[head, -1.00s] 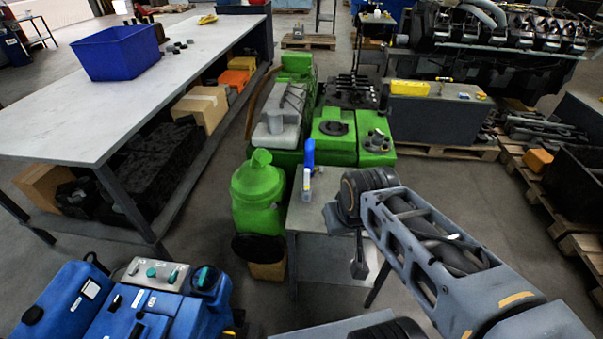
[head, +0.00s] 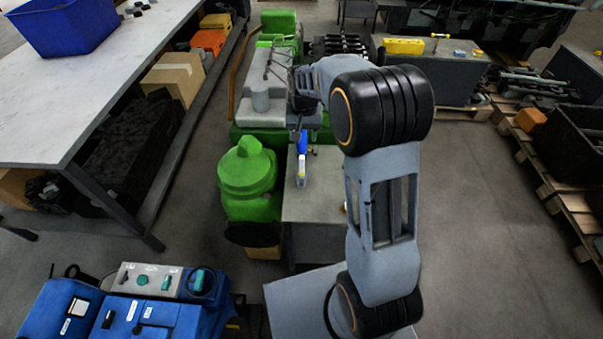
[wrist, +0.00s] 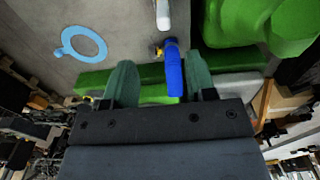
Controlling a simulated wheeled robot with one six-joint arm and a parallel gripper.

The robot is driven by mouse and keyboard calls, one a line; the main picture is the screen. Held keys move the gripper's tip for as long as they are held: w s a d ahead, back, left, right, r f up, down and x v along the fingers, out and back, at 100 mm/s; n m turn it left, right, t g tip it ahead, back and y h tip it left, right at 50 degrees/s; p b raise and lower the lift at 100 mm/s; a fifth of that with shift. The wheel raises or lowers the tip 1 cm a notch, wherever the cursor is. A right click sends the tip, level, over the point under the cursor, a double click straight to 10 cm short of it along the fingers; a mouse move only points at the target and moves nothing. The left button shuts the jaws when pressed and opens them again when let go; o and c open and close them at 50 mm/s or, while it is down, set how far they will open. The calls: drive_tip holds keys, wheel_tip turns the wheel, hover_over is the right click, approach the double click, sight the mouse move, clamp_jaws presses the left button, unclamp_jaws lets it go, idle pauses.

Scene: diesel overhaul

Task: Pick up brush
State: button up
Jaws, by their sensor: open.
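My gripper (wrist: 161,65) is open, with its two green fingers apart and nothing held. In the wrist view a long blue object (wrist: 174,75) lies in line with the gap between the fingers, nearer the right finger. It also shows in the head view (head: 303,141) at the far end of a small grey table (head: 318,200). Bristles cannot be made out, so I cannot tell for sure that this is the brush. Touching is not seen. In the head view my gripper (head: 297,125) is small and dark, just beyond the blue object.
A white bottle (head: 301,172) stands near the blue object. A small brass-coloured piece (wrist: 158,50) and a light blue ring with a handle (wrist: 80,43) are on the tabletop. Green machinery (head: 248,180) stands left of and behind the table. Open floor lies to the right.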

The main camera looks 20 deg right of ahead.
hover_over(302, 164)
drive_tip(key=w, duration=0.1)
drive_tip(key=f, duration=0.8)
drive_tip(key=shift+d+f+p, duration=0.15)
drive_tip(key=shift+d+p, duration=0.1)
drive_tip(key=shift+p, duration=0.05)
drive_tip(key=shift+a+f+p, duration=0.15)
drive_tip(key=shift+f+p, duration=0.55)
drive_tip(key=shift+f, duration=2.65)
clamp_jaws()
